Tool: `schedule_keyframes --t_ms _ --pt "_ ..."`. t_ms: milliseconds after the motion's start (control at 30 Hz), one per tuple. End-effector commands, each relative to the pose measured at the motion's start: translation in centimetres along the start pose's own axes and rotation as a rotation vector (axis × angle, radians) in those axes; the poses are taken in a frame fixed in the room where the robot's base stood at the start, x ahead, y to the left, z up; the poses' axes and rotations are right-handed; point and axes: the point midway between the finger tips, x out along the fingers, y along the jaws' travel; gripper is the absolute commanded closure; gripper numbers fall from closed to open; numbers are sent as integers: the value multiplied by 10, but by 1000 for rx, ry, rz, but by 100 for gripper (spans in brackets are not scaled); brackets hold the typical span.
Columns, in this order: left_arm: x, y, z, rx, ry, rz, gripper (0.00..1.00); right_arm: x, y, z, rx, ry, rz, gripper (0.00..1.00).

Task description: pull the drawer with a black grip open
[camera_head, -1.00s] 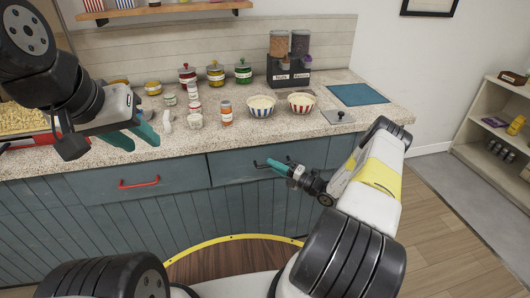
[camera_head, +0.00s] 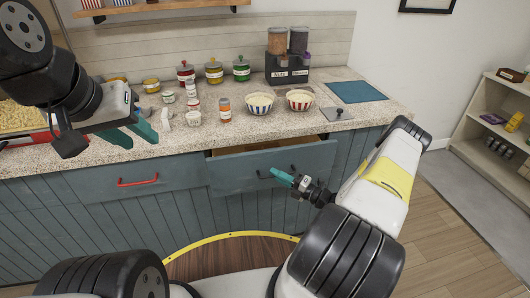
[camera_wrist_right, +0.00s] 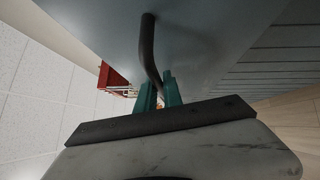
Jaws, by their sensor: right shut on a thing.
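The blue-grey drawer (camera_head: 232,174) with a black grip stands partly open under the counter. Its front is out from the cabinet, and a strip of wooden interior shows behind its top edge. My right gripper (camera_head: 281,177) is at the front of this drawer, shut on the black grip. In the right wrist view the dark bar of the grip (camera_wrist_right: 148,42) runs down between the teal fingers (camera_wrist_right: 160,92). My left gripper (camera_head: 133,134) is open and empty above the counter's front edge at left.
A closed drawer with a red grip (camera_head: 138,182) is to the left. The counter (camera_head: 290,125) holds two striped bowls (camera_head: 259,103), jars, small bottles and a dispenser (camera_head: 287,70). A shelf unit (camera_head: 492,125) stands at right. Wooden floor lies in front.

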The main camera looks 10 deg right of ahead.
Motion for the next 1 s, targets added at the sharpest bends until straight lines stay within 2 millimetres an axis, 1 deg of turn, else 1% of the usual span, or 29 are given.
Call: schedule_keyframes --t_ms 33,100,600,800,1000 --pt "0 0 0 0 0 0 64 -12 2 -10 7 -3 -4 100" --pt "0 0 0 0 0 0 64 -25 6 -24 6 -3 -4 100" --pt "0 0 0 0 0 0 64 -121 33 -120 5 -3 -3 100" --pt "0 0 0 0 0 0 64 -152 42 -152 3 -2 -4 100" --pt "0 0 0 0 0 0 64 -173 48 -173 1 0 -2 100"
